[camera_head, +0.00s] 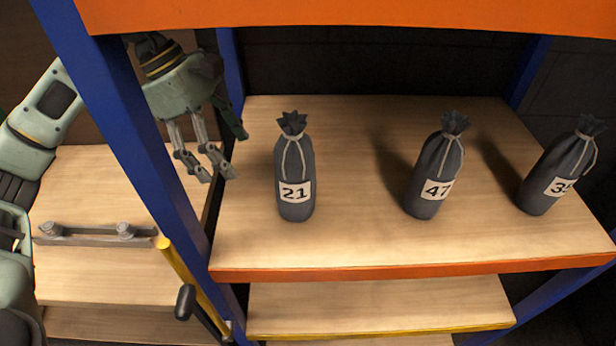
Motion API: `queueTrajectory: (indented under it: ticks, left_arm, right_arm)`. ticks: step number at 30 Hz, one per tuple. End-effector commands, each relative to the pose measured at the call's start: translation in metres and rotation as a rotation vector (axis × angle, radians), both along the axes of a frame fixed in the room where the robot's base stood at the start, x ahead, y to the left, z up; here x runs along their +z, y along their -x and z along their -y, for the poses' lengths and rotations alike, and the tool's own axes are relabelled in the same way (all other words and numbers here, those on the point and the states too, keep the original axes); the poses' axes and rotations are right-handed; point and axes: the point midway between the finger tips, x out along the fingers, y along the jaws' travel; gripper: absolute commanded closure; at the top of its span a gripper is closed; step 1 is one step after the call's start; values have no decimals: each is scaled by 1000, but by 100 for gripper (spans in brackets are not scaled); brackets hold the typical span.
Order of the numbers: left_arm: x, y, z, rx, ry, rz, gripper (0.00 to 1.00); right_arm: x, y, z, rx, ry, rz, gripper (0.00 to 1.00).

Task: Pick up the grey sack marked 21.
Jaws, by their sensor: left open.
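The grey sack marked 21 (294,168) stands upright on the wooden shelf, tied at the neck with a light cord and bearing a white number label. My left gripper (208,172) is open and empty, to the left of this sack and apart from it. Its fingers point down, near the shelf's left side and the blue post. My right gripper does not show.
Grey sacks marked 47 (436,172) and, partly readable, 35 (560,172) stand to the right on the same shelf (350,235). A blue post (135,130) and an orange beam (360,14) frame the shelf. Bare shelf lies between the sacks.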

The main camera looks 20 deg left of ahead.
Motion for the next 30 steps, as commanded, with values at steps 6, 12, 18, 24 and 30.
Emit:
queueTrajectory:
  ticks: [6,12,18,24,30]
  left_arm:
    - [6,1,28,-10,-24,-2,28]
    - [4,1,59,-9,-22,-1,28]
    - [3,0,73,-8,-21,-1,28]
    - [6,0,106,-9,-19,-2,28]
    - [-6,0,119,-4,-21,-4,28]
  right_arm:
    - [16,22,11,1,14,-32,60]
    - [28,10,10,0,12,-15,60]
    - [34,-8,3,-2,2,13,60]
    - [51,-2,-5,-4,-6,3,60]
    - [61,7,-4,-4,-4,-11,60]
